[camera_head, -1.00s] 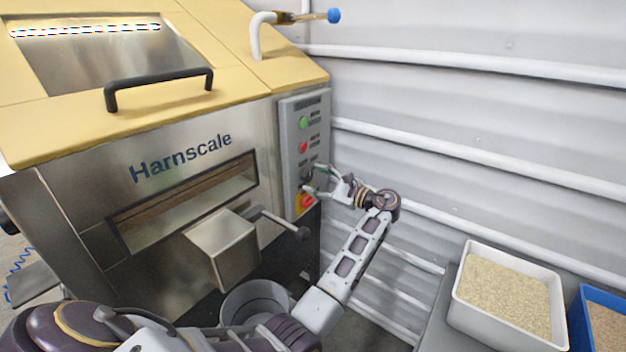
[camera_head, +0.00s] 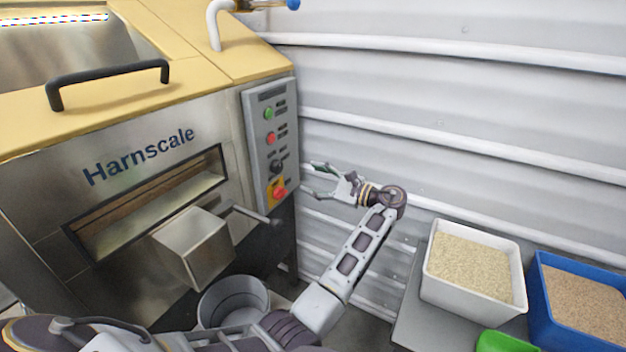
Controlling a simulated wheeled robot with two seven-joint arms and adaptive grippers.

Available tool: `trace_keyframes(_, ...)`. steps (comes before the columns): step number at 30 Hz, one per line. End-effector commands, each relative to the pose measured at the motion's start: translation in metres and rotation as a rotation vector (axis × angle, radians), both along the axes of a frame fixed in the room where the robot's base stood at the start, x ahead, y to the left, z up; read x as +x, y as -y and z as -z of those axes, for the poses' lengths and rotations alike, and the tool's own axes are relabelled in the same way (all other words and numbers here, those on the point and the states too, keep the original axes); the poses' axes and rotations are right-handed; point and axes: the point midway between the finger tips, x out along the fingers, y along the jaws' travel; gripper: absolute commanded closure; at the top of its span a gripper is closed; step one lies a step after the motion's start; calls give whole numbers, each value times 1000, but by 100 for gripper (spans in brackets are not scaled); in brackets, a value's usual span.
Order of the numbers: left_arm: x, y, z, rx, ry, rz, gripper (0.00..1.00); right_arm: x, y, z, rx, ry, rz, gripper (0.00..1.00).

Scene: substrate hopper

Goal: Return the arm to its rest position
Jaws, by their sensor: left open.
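My left arm reaches in from the bottom, bends up at the elbow and ends at my left gripper (camera_head: 318,182). The gripper is open and empty, its fingers pointing left toward the control panel (camera_head: 270,140). It is just right of the panel in the picture, and a gap shows between them. The panel carries a green button (camera_head: 268,113), a red button (camera_head: 270,138), a black knob (camera_head: 276,166) and a red knob on a yellow plate (camera_head: 279,192). My right gripper is not in view.
The Harnscale hopper (camera_head: 130,130) fills the left, with a metal chute (camera_head: 193,247) and lever (camera_head: 250,214) jutting out. A grey bucket (camera_head: 233,303) stands below. At right, a white tub (camera_head: 475,275) and a blue tub (camera_head: 580,300) hold grain; a green item (camera_head: 500,342) lies before them.

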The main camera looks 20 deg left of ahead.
Motion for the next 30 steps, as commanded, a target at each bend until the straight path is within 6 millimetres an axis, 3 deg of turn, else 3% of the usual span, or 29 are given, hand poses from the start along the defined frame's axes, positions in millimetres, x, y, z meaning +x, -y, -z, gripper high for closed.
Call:
trace_keyframes(16,0,0,-7,0,0,0,42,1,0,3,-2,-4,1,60)
trace_keyframes(30,0,0,-52,0,0,0,42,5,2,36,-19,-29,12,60)
